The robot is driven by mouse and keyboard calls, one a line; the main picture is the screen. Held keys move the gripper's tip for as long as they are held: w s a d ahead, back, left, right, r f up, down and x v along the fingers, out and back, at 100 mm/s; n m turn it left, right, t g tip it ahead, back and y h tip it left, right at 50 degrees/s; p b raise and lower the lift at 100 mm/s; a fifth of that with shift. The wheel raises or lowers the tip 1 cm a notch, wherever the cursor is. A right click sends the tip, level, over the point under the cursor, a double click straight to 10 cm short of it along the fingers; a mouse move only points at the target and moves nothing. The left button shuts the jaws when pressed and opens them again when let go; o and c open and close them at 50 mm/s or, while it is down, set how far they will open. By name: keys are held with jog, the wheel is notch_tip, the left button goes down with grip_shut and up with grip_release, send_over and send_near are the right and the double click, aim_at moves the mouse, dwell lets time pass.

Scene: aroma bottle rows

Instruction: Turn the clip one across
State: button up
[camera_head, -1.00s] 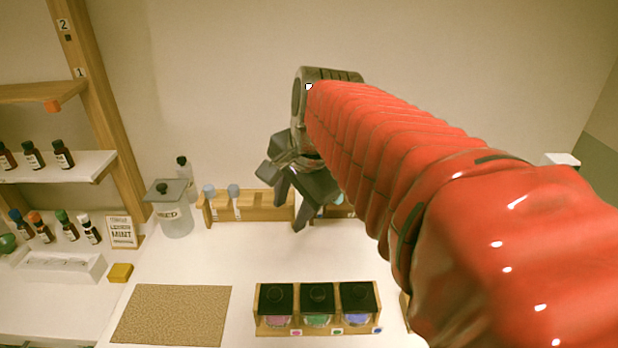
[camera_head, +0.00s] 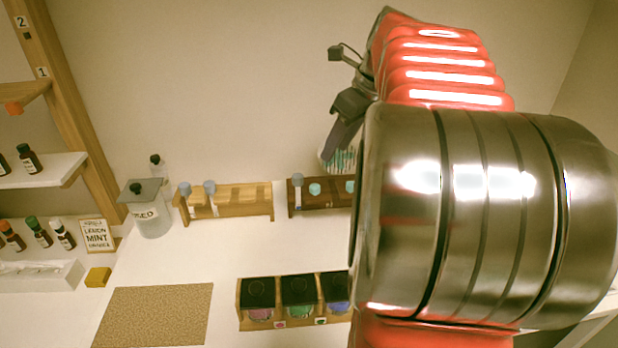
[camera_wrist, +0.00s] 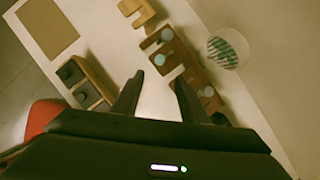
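I cannot tell for sure which thing is the clip. A small orange piece (camera_head: 13,107) sits at the front edge of the upper wooden shelf at far left in the head view. My gripper (camera_wrist: 159,76) shows two dark fingers apart, with nothing between them, above the counter by the dark wooden rack (camera_wrist: 197,78). In the head view my gripper (camera_head: 348,108) is partly hidden behind my arm, far to the right of the shelf. The dark rack (camera_head: 312,205) holds a stoppered tube and blue-green tops; its right part is hidden.
A light wooden rack (camera_head: 238,203) holds two tubes. A lidded jar (camera_head: 148,212), lemon mint sign (camera_head: 97,236), cork mat (camera_head: 155,315), yellow block (camera_head: 97,277) and three-jar box (camera_head: 242,318) stand on the counter. A bowl with green strips (camera_wrist: 228,47) is near my gripper.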

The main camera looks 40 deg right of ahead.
aim_at(316, 185)
jog(key=x, duration=1.4)
jog(key=shift+s, duration=0.15)
jog(key=shift+c, duration=0.5)
jog(key=shift+r, duration=0.1)
grip_shut()
jog(key=shift+d, duration=0.2)
jog(key=shift+a, duration=0.1)
